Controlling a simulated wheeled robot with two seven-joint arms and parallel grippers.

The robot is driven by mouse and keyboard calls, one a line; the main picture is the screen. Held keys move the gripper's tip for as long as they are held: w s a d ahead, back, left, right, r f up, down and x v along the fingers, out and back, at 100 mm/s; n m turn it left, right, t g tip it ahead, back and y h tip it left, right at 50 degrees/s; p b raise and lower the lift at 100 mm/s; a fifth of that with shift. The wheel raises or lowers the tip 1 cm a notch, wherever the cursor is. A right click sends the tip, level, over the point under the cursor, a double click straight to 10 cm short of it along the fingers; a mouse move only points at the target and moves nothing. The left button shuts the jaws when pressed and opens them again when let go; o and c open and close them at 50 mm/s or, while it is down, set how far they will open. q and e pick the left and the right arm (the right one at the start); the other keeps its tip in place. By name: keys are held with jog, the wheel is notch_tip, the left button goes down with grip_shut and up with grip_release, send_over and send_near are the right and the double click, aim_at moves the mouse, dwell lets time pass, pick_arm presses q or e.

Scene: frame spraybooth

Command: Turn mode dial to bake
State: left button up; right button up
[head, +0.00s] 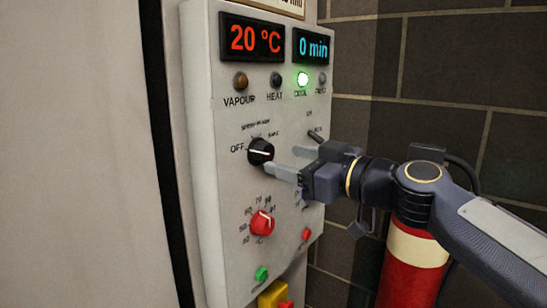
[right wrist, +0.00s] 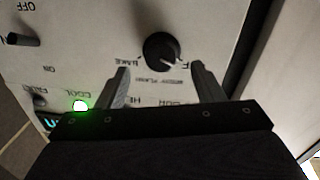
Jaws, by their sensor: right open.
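The black mode dial (head: 261,152) is on the grey control panel (head: 205,180); its white pointer line is toward the OFF label at its left. Small labels, including BAKE, stand above and right of it. The dial also shows in the right wrist view (right wrist: 163,50), where the panel looks upside down and the pointer slants toward the partly hidden OFF label. My right gripper (head: 281,160) is open at the dial's right. In the right wrist view its fingers (right wrist: 161,72) stand apart, one toward each side of the dial, with nothing held between them. My left gripper is out of view.
The displays (head: 252,39) read 20 °C and 0 min. A green lamp (head: 303,79) glows above COOL. A red knob (head: 262,223) is below the dial, and a toggle switch (head: 315,136) is to its right. A red cylinder (head: 410,270) stands at lower right.

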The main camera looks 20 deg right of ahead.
aim_at(269, 154)
jog(key=p+x, duration=0.1)
jog(key=x, duration=0.4)
jog(key=shift+s+a, duration=0.1)
jog(key=c, duration=0.9)
